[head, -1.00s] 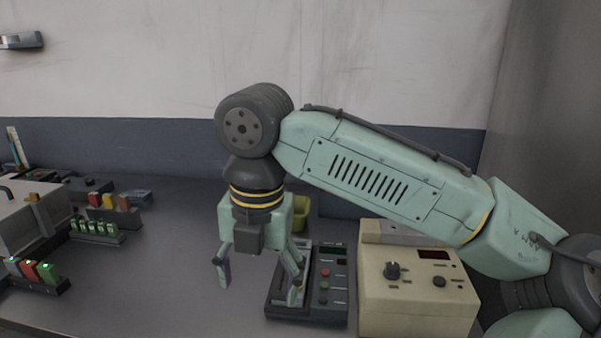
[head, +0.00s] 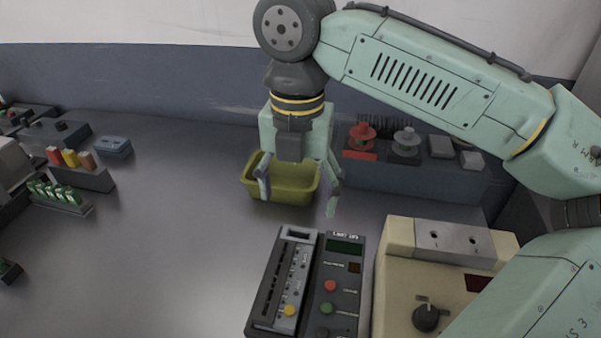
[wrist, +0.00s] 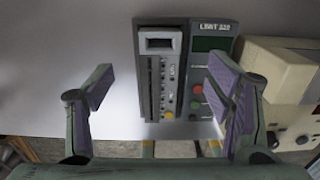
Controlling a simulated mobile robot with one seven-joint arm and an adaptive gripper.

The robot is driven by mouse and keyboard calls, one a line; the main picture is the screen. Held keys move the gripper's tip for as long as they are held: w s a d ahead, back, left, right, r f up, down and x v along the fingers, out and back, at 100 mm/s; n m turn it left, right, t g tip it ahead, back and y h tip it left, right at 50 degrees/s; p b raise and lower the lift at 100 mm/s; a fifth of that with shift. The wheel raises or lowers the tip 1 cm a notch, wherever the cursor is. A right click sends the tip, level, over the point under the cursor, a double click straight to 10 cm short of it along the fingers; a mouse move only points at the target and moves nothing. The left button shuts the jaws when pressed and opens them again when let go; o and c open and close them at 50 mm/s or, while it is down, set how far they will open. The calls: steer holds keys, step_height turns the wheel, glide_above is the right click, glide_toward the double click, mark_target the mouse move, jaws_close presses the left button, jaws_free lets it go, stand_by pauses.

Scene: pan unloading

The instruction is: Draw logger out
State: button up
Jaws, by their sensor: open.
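The logger seems to be the light grey module (head: 300,262) with a slotted face and a yellow button, seated in the left side of a dark dock unit (head: 344,275). In the wrist view the logger (wrist: 161,72) lies between my fingers in the picture, its recessed window at the top end. The dock's right side (wrist: 208,78) has a green display and red and green buttons. My gripper (head: 298,196) is open and empty, pointing down. In the head view it appears beyond the dock, in front of a yellow bin (head: 290,186). No finger visibly touches the logger.
A beige box with a knob (head: 400,290) stands close to the dock's right. A dark rack with red and grey spools (head: 430,180) is at the back. Racks of coloured blocks (head: 85,177) stand on the left. The bench between is clear.

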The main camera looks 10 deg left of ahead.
mark_target(298, 229)
step_height(298, 229, down, 7)
steer(key=b, duration=0.3)
steer(key=shift+f, duration=0.15)
steer(key=shift+f+b, duration=0.8)
steer(key=shift+b, duration=0.3)
steer(key=shift+c, duration=0.3)
steer(key=c, duration=1.5)
steer(key=o, duration=0.9)
steer(key=shift+c, duration=0.2)
steer(key=c, duration=0.6)
steer(key=shift+r+p, duration=0.7)
steer(key=shift+p, duration=0.35)
steer(key=shift+r+p, duration=1.2)
steer(key=shift+p, duration=0.1)
